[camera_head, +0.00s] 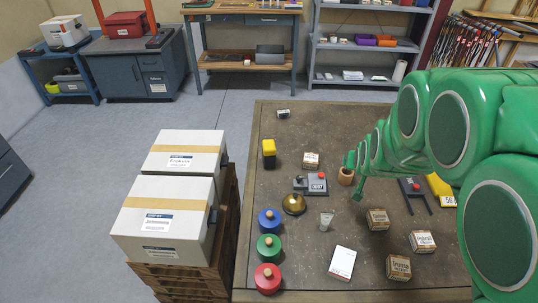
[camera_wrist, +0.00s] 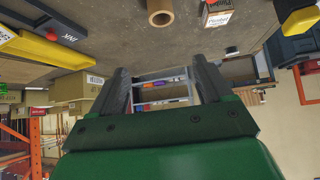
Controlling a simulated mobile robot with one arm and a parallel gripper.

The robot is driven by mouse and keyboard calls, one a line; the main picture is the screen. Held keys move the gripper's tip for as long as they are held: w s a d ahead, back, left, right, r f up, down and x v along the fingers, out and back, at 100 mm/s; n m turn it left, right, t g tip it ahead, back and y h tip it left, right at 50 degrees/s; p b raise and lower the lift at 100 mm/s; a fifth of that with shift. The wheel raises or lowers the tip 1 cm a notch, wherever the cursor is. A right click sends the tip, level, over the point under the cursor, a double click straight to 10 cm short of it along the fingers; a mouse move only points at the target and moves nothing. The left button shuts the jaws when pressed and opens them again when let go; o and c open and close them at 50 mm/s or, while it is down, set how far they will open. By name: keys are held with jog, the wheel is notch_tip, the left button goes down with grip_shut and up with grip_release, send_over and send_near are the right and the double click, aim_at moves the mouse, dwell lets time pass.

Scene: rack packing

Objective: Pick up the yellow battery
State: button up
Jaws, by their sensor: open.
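A yellow block with black parts, which looks like the yellow battery (camera_head: 269,148), stands near the left edge of the brown table in the head view. My gripper (camera_head: 357,191) hangs over the middle of the table, to the right of the battery and nearer the camera, well apart from it. In the wrist view my gripper (camera_wrist: 165,88) has its two dark fingers spread with nothing between them. A second yellow thing (camera_head: 440,188) with a white label lies at the table's right, partly hidden by my green arm.
The brown table (camera_head: 330,125) holds a wooden ring (camera_head: 345,177), a brass dome (camera_head: 294,204), small labelled boxes (camera_head: 377,219) and blue, green and red round pieces along the left edge. White cartons (camera_head: 165,222) stand on pallets left of the table. The table's far part is mostly clear.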

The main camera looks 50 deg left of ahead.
jog(key=s+a+f+n+y, duration=0.1)
jog(key=a+f, duration=0.1)
jog(key=a, duration=0.5)
jog(key=s+a+f+n+y, duration=0.1)
jog(key=s+a+f+y, duration=0.1)
jog(key=a, duration=0.4)
jog(key=n+y, duration=0.2)
jog(key=y, duration=0.1)
send_near(269, 145)
jog(key=shift+w+a+f+t, duration=0.15)
jog(key=shift+w+a+f, duration=0.15)
jog(key=shift+a+f, duration=0.2)
jog(key=shift+w+a+f+t, duration=0.15)
jog(key=shift+w+a+f, duration=0.2)
jog(key=shift+f, duration=0.25)
jog(key=shift+x, duration=1.15)
jog(key=shift+a+r+x, duration=0.1)
jog(key=shift+r+x, duration=0.1)
jog(key=shift+x, duration=0.85)
jog(key=shift+a+r+x, duration=0.1)
jog(key=shift+r+x, duration=0.05)
jog(key=shift+x, duration=0.9)
jog(key=shift+w+a+f, duration=0.3)
jog(key=shift+a, duration=0.2)
jog(key=c, duration=1.4)
